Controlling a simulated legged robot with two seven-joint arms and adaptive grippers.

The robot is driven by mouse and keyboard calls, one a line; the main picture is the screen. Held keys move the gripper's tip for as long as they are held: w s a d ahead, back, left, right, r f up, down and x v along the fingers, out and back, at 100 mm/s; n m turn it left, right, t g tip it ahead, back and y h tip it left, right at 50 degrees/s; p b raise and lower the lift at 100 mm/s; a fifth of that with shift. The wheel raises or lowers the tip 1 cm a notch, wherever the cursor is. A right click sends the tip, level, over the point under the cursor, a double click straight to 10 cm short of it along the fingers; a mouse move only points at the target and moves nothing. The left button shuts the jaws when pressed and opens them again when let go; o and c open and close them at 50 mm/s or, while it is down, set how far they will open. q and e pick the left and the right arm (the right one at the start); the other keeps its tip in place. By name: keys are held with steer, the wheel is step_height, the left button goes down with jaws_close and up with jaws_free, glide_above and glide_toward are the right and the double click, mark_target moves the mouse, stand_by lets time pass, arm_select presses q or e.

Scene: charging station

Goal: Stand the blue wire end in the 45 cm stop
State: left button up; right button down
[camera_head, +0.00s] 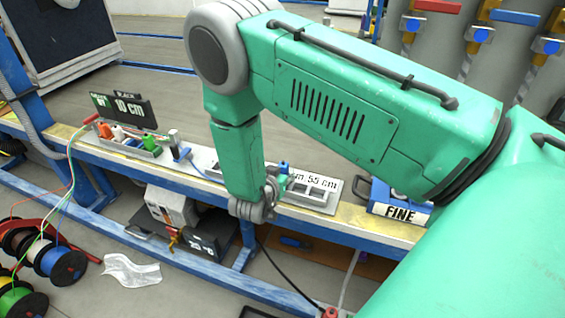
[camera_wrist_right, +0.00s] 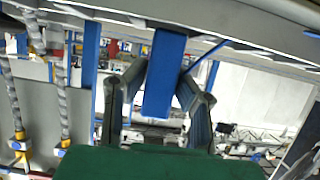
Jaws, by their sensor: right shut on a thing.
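My right gripper (camera_head: 277,184) reaches over the bench from above and is shut on the blue wire end (camera_head: 284,168). In the right wrist view, the blue wire end (camera_wrist_right: 165,75) is a tall blue block between the two fingers of the gripper (camera_wrist_right: 162,90). The grey stop strip (camera_head: 322,195) lies on the bench beside the gripper, with square pockets and a "55 cm" label. The label left of it is mostly covered by my arm, so the 45 cm stop cannot be made out. Whether the wire end touches the strip is unclear. My left gripper is out of view.
A tray of coloured wire ends (camera_head: 125,143) and a black "10 cm" sign (camera_head: 133,110) stand at the bench's left. A blue box marked "FINE" (camera_head: 398,207) stands right of the strip. Wire spools (camera_head: 62,262) lie on the floor at left.

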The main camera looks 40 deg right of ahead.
steer(key=shift+f+b, duration=0.7)
steer(key=shift+f, duration=0.5)
steer(key=c, duration=1.2)
jaws_free()
steer(key=v, duration=1.2)
steer(key=shift+f, duration=0.1)
